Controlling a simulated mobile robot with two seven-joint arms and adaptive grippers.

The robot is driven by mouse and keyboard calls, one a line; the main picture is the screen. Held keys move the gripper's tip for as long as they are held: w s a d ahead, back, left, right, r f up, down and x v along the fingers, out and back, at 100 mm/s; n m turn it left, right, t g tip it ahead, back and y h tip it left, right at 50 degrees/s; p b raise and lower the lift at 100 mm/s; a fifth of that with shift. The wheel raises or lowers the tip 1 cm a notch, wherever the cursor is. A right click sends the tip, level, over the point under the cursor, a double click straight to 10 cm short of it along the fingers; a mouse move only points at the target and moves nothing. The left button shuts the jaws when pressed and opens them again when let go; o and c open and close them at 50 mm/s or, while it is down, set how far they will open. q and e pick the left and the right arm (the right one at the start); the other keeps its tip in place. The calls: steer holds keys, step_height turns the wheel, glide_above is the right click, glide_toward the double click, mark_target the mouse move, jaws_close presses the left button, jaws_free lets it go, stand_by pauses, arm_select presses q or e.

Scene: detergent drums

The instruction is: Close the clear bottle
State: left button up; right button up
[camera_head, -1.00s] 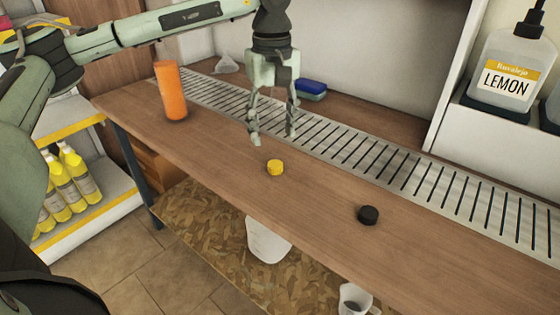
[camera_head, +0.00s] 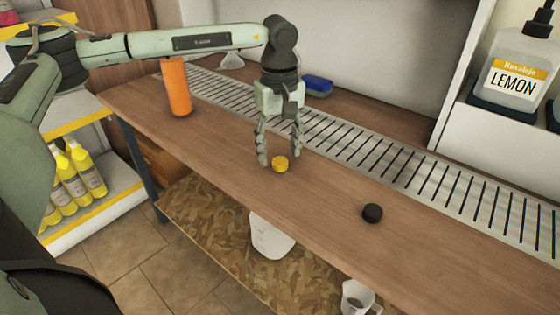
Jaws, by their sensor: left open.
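A yellow cap (camera_head: 280,164) lies on the wooden counter. A black cap (camera_head: 372,213) lies farther right on the same counter. My left gripper (camera_head: 280,158) points down with its fingers apart, one on each side of the yellow cap; I cannot tell whether they touch it. A large clear bottle with a yellow LEMON label (camera_head: 517,80) and a black pump top stands on the white shelf at the right. My right gripper is not in view.
An orange bottle (camera_head: 178,86) stands on the counter's left part. A slotted metal drain strip (camera_head: 350,143) runs along the back. A blue sponge (camera_head: 318,87) lies behind the gripper. A white jug (camera_head: 270,237) and a cup (camera_head: 356,297) stand below the counter.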

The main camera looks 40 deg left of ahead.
arm_select(q)
steer(key=shift+f, duration=0.75)
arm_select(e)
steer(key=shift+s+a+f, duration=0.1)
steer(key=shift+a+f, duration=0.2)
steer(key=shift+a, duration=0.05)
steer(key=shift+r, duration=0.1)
arm_select(q)
steer(key=c, duration=0.7)
steer(key=shift+c, duration=0.2)
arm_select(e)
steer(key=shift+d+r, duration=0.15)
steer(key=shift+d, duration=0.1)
